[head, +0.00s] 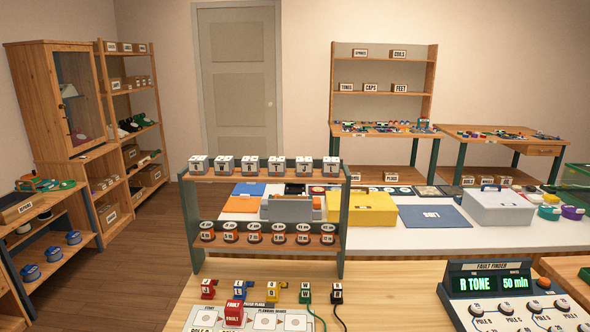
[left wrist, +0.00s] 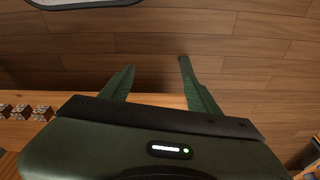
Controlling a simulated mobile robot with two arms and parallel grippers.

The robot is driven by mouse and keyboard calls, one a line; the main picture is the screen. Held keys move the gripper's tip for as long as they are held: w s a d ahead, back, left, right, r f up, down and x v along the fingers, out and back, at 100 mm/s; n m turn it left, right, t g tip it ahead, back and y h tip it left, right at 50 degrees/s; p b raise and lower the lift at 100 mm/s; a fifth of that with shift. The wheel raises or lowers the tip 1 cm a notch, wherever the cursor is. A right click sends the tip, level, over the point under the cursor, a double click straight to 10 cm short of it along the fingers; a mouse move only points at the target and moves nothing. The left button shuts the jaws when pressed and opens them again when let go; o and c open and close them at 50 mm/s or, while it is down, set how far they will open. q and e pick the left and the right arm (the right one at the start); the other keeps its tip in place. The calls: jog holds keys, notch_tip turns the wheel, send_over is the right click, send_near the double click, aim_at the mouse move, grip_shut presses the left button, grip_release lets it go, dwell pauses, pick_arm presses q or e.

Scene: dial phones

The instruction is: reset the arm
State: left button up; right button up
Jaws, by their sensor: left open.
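My left gripper (left wrist: 155,82) shows in the left wrist view. Its two dark green fingers stand apart with nothing between them. Beyond them is the wooden floor (left wrist: 245,60), and a light wooden edge runs behind the gripper body. Neither of my arms shows in the head view, and my right gripper is not in either view.
A small rack (head: 265,213) with dials and weights stands on the near wooden table (head: 190,300). A fault finder (head: 512,290) reads "R TONE" and "50 min" at right. Behind are a yellow box (head: 362,210) and a grey box (head: 498,207). Floor at left is clear.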

pick_arm(q)
jog(key=s+a+f+b, duration=0.1)
jog(key=s+f+b, duration=0.1)
jog(key=s+f, duration=0.6)
jog(key=s+a+f+g+b, duration=0.1)
jog(key=s+a+f, duration=0.1)
jog(key=s+f, duration=0.6)
notch_tip(320, 180, down, 6)
jog(key=shift+s+f+b, duration=0.15)
jog(key=shift+s+b, duration=0.25)
